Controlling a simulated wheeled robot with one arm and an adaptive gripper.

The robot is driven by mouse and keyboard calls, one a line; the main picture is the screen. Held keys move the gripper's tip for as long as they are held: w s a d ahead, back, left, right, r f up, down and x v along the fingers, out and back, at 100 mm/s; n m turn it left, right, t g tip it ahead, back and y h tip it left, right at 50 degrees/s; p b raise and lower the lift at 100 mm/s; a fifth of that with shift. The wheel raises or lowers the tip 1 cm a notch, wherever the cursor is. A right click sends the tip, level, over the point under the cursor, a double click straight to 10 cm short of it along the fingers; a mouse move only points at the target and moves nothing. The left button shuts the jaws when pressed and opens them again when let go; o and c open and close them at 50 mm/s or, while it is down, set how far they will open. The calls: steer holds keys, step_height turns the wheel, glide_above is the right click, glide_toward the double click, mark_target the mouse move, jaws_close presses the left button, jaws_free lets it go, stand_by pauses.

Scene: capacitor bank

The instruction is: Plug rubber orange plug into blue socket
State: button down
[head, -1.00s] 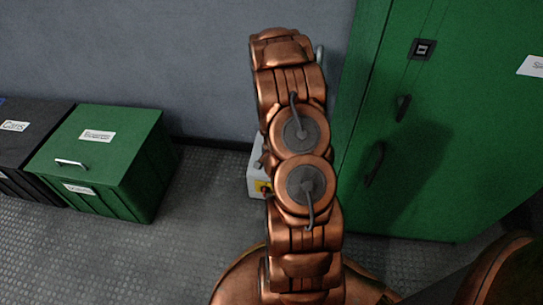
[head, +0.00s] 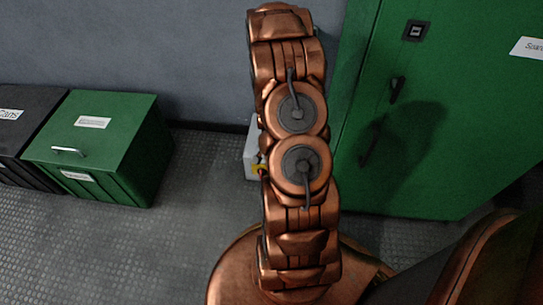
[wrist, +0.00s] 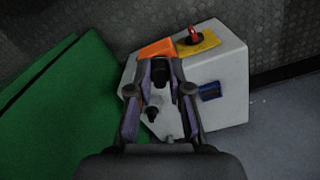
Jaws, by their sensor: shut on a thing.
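In the wrist view my gripper (wrist: 162,68) reaches in from the bottom over a pale grey box (wrist: 228,68). Its fingers are shut around a dark piece, with an orange part (wrist: 157,48) just past the tips. I take this as the orange plug, but its outline is partly hidden by the fingers. The blue socket (wrist: 209,91) is on the box face, to the right of the right finger and apart from it. In the head view my arm hides the gripper and most of the grey box (head: 251,153).
A yellow plate with a red switch (wrist: 194,36) is on the box's upper part. Dark fittings sit near the fingers. A green cabinet (head: 440,120) stands right of the box in the head view. A green bin (head: 120,125) stands at left, with open floor (head: 190,180) between.

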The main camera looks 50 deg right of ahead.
steer(key=w+a+r+n, duration=0.4)
steer(key=w+a+r, duration=0.1)
steer(key=w+r, duration=0.35)
steer(key=w+a+r+n, duration=0.4)
steer(key=w+r, duration=0.3)
steer(key=w, duration=0.3)
steer(key=w+a+r+n, duration=0.2)
steer(key=a+r+n, duration=0.1)
steer(key=a+r, duration=0.6)
steer(key=w+a+r+n, duration=0.2)
steer(key=a+r+n, duration=0.2)
steer(key=a+r, duration=0.6)
steer(key=shift+r, duration=0.6)
